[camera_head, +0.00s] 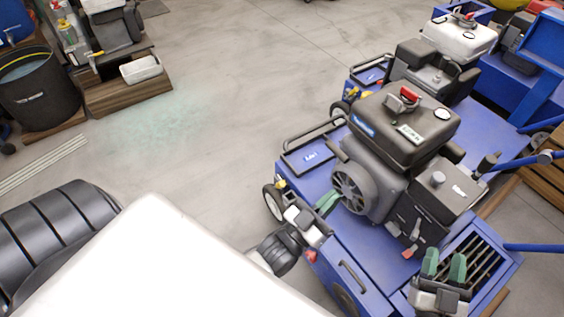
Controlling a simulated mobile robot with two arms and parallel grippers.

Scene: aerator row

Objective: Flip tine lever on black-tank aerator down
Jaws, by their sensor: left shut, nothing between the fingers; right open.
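The black-tank aerator is a blue machine (375,262) with a black tank (400,122) on top and a dark engine (440,190) below it. My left gripper (327,203) is shut and empty, at the left of the round fan cover (350,187). My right gripper (444,266) is open and empty, fingers pointing up in front of the black slatted grille (470,255). Contact with the machine is unclear.
A second blue aerator with a white tank (460,37) stands close behind. Blue handlebars (540,158) reach out to the right. A black bucket (38,92) and a wooden pallet (125,93) are at the far left. The floor (235,110) between is clear.

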